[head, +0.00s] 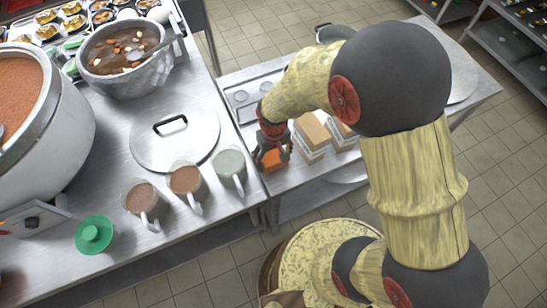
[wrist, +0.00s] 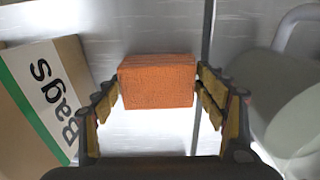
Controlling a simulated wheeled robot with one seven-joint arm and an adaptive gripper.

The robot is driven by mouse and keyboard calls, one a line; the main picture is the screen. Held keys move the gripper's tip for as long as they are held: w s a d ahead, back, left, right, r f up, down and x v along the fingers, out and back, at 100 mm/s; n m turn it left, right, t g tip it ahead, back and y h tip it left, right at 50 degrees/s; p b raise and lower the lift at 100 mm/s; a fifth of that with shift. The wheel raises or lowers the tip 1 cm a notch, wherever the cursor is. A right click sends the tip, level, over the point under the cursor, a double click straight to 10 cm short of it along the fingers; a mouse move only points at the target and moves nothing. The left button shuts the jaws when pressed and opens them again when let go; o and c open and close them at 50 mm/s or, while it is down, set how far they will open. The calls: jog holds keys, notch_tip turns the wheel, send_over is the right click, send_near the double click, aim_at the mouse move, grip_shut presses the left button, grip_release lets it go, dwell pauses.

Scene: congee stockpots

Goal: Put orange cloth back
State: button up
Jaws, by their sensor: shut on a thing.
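The orange cloth (head: 276,161) is a folded block at the left front of the right-hand steel table. In the wrist view the orange cloth (wrist: 157,80) sits between the two fingers, its sides against the fingertips. My gripper (head: 268,153) points down over the cloth and is shut on it; the fingers also show in the wrist view (wrist: 157,98). I cannot tell whether the cloth touches the table or hangs just above it.
Brown boxes (head: 312,135) stand right of the cloth; one is marked "Bags" in the wrist view (wrist: 35,95). A pale green mug (head: 229,168) and two brown-filled mugs stand left, on the counter. A large lid (head: 175,145) lies behind them.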

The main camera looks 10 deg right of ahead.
jog(key=o, duration=1)
jog(key=shift+o, duration=0.2)
notch_tip(320, 180, up, 12)
jog(key=p, duration=0.3)
notch_tip(320, 180, up, 16)
jog(key=m+t, duration=0.2)
jog(key=t, duration=0.1)
send_over(274, 158)
jog(key=s+d, duration=0.3)
jog(key=d, duration=0.4)
jog(key=s+d+r+m+t, duration=0.1)
jog(key=s+d+r+t, duration=0.1)
jog(key=s+d+r, duration=0.3)
jog(key=s+r, duration=0.3)
jog(key=s, duration=0.1)
jog(key=shift+r+t, duration=0.2)
jog(key=shift+t, duration=0.1)
